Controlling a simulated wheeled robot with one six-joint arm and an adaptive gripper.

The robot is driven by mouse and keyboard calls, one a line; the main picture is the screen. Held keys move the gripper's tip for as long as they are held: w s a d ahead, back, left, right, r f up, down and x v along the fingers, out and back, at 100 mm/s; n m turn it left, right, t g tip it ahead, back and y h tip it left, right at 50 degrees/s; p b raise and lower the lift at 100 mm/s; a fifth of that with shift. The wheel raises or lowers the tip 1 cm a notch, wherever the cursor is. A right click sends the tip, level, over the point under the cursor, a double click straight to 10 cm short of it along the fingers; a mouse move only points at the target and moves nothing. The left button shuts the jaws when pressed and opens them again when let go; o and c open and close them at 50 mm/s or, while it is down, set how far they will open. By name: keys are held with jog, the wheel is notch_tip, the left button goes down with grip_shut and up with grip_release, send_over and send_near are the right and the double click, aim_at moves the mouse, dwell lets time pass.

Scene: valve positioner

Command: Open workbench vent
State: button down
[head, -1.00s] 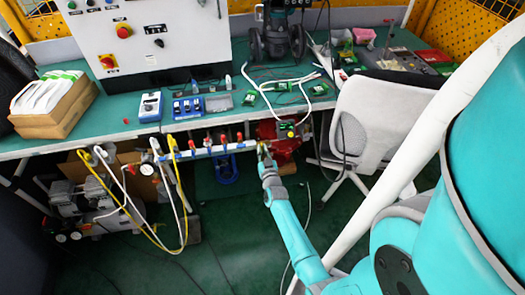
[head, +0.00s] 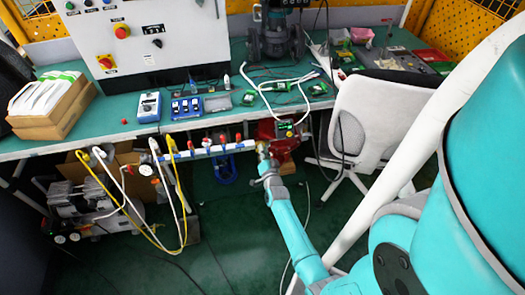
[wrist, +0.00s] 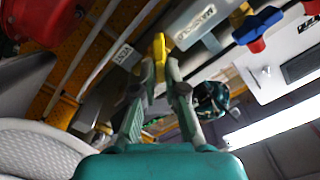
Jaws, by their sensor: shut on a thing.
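A yellow handle (wrist: 159,46) stands between my fingertips in the wrist view, close to a grey labelled block. My gripper (wrist: 160,68) is shut on this handle, with a finger on each side. In the head view my gripper (head: 262,150) is at the right end of the white pipe (head: 215,150) along the bench's front edge. The handle is too small to make out clearly there. Several red-handled valves sit along the pipe to the left of my gripper. A valve with a blue and red handle (wrist: 256,26) shows at the upper right of the wrist view.
A red device (head: 281,145) is just right of my gripper, under the bench edge. A grey chair (head: 365,130) stands farther right. The green-topped bench (head: 120,120) is above, and yellow and white hoses (head: 180,200) hang at left. Floor below is mostly clear.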

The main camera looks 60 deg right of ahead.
jog(key=m, duration=0.9)
jog(key=shift+s+d+f, duration=0.2)
jog(key=shift+f, duration=0.15)
jog(key=shift+m, duration=0.4)
jog(key=c, duration=1.2)
grip_release()
jog(key=shift+c, duration=0.2)
jog(key=shift+f, duration=0.1)
jog(key=v, duration=1.2)
